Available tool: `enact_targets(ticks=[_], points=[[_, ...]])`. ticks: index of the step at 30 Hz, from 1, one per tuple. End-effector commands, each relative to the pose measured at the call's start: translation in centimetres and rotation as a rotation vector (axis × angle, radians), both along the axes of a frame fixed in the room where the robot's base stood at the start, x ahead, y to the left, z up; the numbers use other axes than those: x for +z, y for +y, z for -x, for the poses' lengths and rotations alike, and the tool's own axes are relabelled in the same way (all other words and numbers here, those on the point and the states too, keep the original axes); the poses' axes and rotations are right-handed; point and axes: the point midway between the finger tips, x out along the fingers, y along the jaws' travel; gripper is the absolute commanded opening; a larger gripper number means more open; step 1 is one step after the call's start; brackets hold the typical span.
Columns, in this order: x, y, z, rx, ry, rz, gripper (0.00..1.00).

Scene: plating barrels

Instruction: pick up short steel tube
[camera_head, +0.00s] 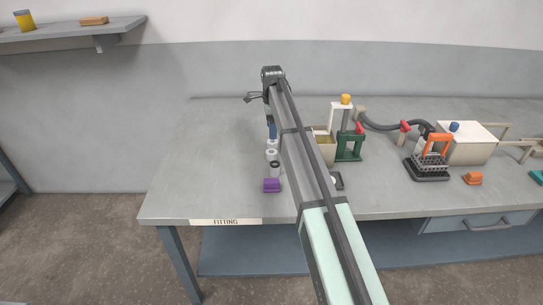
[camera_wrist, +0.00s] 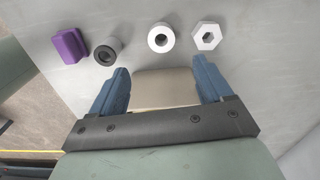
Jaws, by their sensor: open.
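In the wrist view, several small pieces stand in a row on the grey bench. They are a grey tube with a dark ring and bore (camera_wrist: 106,54), a pale tube with a round bore (camera_wrist: 161,38) and a pale piece with a hexagonal hole (camera_wrist: 206,36). The grey tube also shows in the head view (camera_head: 275,169), in front of the pale tube (camera_head: 271,155). I cannot tell for certain which is the short steel tube. My gripper (camera_wrist: 160,72) is open, its blue fingers apart, with the pieces beyond its fingertips. The arm hides part of the bench.
A purple block (camera_wrist: 69,46) lies near the grey tube. A beige surface (camera_wrist: 165,88) shows between the fingers; its distance is unclear. A green press (camera_head: 350,146), an orange-handled rack (camera_head: 432,160) and a white box (camera_head: 466,145) stand right. The bench's front left is clear.

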Motion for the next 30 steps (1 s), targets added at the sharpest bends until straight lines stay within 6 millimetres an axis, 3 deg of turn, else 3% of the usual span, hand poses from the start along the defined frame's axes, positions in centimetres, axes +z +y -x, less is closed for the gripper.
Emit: enact_targets(ticks=[10, 20, 30], points=[[-5.8, 0.0, 0.0, 0.0, 0.0, 0.0, 0.79], [-7.7, 0.0, -0.1, 0.0, -0.001, 0.0, 0.79], [-11.8, 0.1, -0.2, 0.0, -0.001, 0.0, 0.79]])
